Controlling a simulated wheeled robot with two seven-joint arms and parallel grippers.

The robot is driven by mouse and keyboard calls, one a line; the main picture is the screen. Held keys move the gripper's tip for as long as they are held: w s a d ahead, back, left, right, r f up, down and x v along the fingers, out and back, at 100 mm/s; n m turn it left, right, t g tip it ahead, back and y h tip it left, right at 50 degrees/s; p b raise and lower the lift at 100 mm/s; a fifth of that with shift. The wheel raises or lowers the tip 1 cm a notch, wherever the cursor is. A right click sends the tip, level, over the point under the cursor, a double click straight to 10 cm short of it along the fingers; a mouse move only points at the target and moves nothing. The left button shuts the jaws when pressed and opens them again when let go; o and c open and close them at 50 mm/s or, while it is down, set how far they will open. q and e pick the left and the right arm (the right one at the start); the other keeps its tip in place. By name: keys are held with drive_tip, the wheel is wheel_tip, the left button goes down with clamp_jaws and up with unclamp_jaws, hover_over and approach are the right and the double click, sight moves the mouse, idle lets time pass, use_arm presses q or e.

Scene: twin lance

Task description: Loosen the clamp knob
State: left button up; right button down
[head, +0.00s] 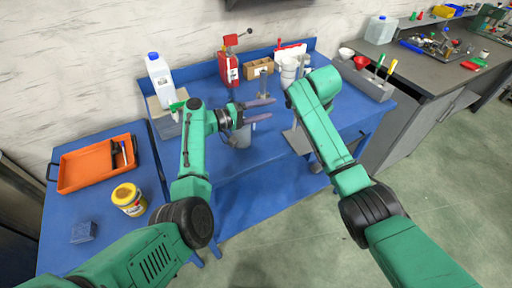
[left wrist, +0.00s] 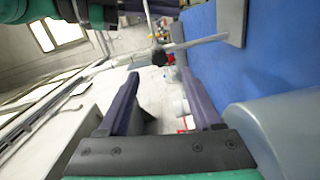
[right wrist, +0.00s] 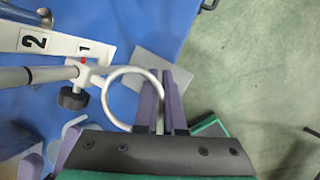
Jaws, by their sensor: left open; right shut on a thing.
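The black clamp knob (right wrist: 73,98) sits on a white clamp on a grey rod in the right wrist view. It also shows in the left wrist view (left wrist: 159,57), ahead of the fingertips and roughly between them. My left gripper (head: 268,108) is open and empty, and its tips are apart from the knob. A light metal ring (right wrist: 110,84) extends from the clamp. My right gripper (right wrist: 164,76) is shut on the ring's edge. In the head view my right arm hides its fingers, and I cannot make out the knob.
A white strip marked 1 and 2 (right wrist: 50,44) lies beside the rod. A grey plate (head: 298,139) is on the blue bench. A red device (head: 228,67), a bottle (head: 160,75) and a wooden block (head: 259,66) stand behind. An orange tray (head: 84,173) is at left.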

sight(287, 105)
use_arm(q)
drive_tip(key=x, duration=0.6)
drive_tip(key=shift+s+d+r, duration=0.1)
drive_tip(key=shift+d+r, duration=0.2)
drive_tip(key=shift+w+d+f, duration=0.1)
drive_tip(key=shift+w+d, duration=0.1)
drive_tip(key=shift+d, duration=0.05)
drive_tip(key=shift+w+a+f, duration=0.1)
drive_tip(key=shift+w+f, duration=0.05)
drive_tip(key=shift+f+m, duration=0.15)
drive_tip(key=shift+m, duration=0.15)
drive_tip(key=m, duration=0.3)
drive_tip(key=shift+m+t, duration=0.4)
drive_tip(key=m, duration=0.3)
drive_tip(key=shift+m, duration=0.3)
drive_tip(key=m, duration=0.3)
drive_tip(key=shift+t, duration=0.4)
drive_tip(key=v, duration=1.2)
drive_tip(key=s+d+f+m+g+y, duration=0.1)
drive_tip(key=s+d+f+m+y, duration=0.1)
drive_tip(key=s+f+m+y, duration=0.2)
drive_tip(key=s+m+y, duration=0.2)
drive_tip(key=s+m, duration=0.2)
drive_tip(key=m, duration=0.1)
drive_tip(key=shift+s+g, duration=0.3)
drive_tip(key=shift+f, duration=0.1)
